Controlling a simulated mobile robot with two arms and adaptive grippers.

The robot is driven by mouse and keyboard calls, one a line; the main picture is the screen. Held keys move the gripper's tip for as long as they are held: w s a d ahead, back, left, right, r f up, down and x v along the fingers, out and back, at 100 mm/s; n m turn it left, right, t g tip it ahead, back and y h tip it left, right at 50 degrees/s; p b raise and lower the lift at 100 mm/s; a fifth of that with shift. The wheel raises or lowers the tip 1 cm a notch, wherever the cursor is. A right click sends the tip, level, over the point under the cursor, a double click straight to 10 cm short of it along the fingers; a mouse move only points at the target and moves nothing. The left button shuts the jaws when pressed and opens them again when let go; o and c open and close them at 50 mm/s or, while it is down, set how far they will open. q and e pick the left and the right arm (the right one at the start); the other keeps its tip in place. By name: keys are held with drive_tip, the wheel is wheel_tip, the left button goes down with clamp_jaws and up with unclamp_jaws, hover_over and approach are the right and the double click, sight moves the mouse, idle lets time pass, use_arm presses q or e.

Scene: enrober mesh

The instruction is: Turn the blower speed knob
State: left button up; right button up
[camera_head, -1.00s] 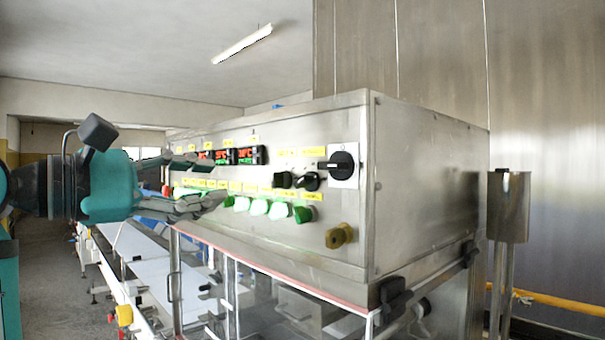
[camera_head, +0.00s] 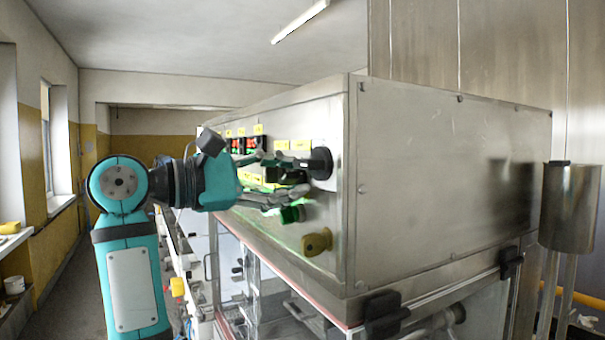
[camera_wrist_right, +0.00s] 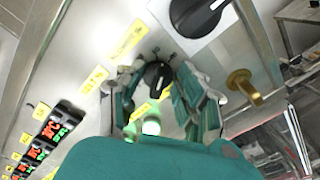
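A small black knob with a white mark (camera_wrist_right: 158,75) sits on the steel control panel (camera_wrist_right: 95,45), between the fingers of my right gripper (camera_wrist_right: 160,82). The fingers are open on either side of it; I cannot tell whether they touch it. In the head view my right gripper (camera_head: 288,177) reaches along the panel front, one finger above and one below the dark knob (camera_head: 287,174), which the fingers partly hide. I cannot read the labels to confirm that this is the blower speed knob. My left gripper is out of view.
A larger black rotary switch (camera_head: 321,163) is just right of the fingertips. A green button (camera_head: 291,214) and a brass-coloured knob (camera_head: 317,242) are below. The cabinet's steel side (camera_head: 440,190) is at right.

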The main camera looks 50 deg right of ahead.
drive_tip(key=shift+w+a, duration=0.15)
drive_tip(key=shift+c, duration=0.6)
clamp_jaws()
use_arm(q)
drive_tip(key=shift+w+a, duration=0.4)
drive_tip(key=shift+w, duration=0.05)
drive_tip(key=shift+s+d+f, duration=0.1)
